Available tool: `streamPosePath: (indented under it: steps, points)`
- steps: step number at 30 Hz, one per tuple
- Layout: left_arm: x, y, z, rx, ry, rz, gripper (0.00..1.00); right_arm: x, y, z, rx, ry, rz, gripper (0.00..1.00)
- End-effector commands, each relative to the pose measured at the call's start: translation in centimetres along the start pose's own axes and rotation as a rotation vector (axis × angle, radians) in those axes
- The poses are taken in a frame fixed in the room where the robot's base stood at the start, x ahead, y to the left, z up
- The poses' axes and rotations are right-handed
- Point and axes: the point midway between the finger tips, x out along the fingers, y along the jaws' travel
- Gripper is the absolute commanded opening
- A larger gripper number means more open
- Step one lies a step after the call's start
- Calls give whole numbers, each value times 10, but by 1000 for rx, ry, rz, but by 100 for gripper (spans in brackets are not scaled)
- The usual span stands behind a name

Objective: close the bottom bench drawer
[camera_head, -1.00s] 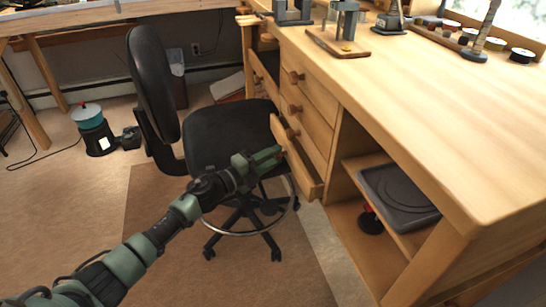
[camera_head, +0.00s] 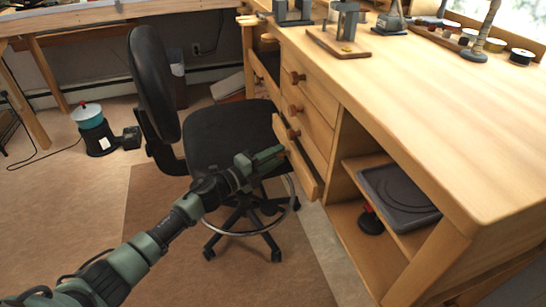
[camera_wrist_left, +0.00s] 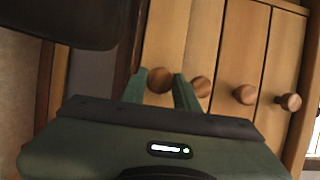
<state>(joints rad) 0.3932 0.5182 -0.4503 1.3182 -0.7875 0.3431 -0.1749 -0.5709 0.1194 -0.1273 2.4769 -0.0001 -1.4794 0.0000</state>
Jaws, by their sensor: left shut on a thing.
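The bottom bench drawer (camera_head: 305,173) sticks out partly open at the foot of the wooden drawer stack. My left gripper (camera_head: 281,152) reaches its front from the chair side and hides its knob in the head view. In the left wrist view the green fingers (camera_wrist_left: 161,88) stand on either side of a round wooden knob (camera_wrist_left: 159,79), the leftmost in a row of knobs, and are shut on it. My right gripper is in neither view.
A black swivel chair (camera_head: 225,135) stands close beside my left forearm and the drawer. The workbench (camera_head: 430,110) has closed drawers above and an open shelf (camera_head: 365,215) to the right. Another drawer (camera_head: 265,80) at the far left of the bench stands open.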

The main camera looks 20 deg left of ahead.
Motion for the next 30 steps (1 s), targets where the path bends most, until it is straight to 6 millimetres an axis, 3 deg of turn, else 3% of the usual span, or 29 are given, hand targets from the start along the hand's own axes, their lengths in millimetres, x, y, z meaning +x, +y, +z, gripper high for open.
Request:
streamPosePath:
  steps: [6, 14, 15, 16, 26, 30]
  points:
    - [30, 0, -14, -1, 1, 0, 0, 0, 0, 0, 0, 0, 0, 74]
    - [31, 0, -15, 0, 2, 0, 0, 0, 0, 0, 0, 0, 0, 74]
    - [31, 0, -15, 0, 2, 0, 41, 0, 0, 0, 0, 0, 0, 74]
    - [31, 0, -15, 0, 2, -1, 50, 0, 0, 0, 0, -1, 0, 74]
    - [30, 0, -13, 0, 1, 0, 52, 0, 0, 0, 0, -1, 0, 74]
    - [16, 0, -13, 1, 1, 2, 52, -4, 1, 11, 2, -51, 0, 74]
